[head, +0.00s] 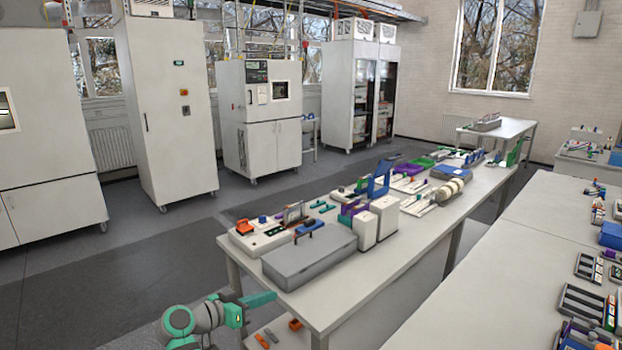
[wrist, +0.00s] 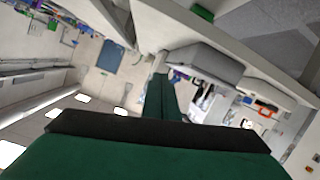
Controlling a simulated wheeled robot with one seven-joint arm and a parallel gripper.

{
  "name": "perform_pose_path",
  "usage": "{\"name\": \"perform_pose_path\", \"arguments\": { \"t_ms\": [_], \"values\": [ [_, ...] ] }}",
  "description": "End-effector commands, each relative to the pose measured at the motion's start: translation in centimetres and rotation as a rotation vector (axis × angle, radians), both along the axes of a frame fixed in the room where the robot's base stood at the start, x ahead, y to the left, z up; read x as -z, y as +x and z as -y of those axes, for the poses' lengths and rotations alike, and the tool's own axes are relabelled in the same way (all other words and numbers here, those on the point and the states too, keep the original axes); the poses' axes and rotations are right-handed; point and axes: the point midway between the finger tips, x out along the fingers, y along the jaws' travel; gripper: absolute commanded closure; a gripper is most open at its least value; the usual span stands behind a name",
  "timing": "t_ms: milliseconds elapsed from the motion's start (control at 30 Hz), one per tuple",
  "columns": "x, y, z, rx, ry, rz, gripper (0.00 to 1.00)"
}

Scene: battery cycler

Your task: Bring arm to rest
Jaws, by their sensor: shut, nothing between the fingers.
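My arm shows at the bottom of the head view, low beside the near left corner of the long workbench (head: 350,310). My gripper (head: 264,298) points right, close to that corner. I cannot tell whether it touches the bench. In the wrist view my green gripper (wrist: 159,88) has its fingers together with nothing between them, and the picture is tilted. The rest of my arm is cut off by the lower edge of the head view.
A grey box (head: 310,258) and two white boxes (head: 383,214) stand on the bench's near end. Small orange parts (head: 295,324) lie on a lower shelf. Another bench (head: 480,250) stands at the right. Open floor (head: 110,270) lies left, before tall white cabinets (head: 165,110).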

Motion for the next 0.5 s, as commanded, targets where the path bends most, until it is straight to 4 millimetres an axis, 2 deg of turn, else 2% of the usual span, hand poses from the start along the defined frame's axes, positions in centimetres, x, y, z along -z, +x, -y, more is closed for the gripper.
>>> {"name": "perform_pose_path", "arguments": {
  "t_ms": [167,267,500],
  "values": [
    [4.5,-0.8,0.8,-0.066,-0.004,-0.044,1.00],
    [7.9,-1.6,1.4,-0.116,-0.003,-0.076,1.00],
    [17.5,-5.6,3.1,-0.278,0.012,-0.158,1.00]
  ]
}}
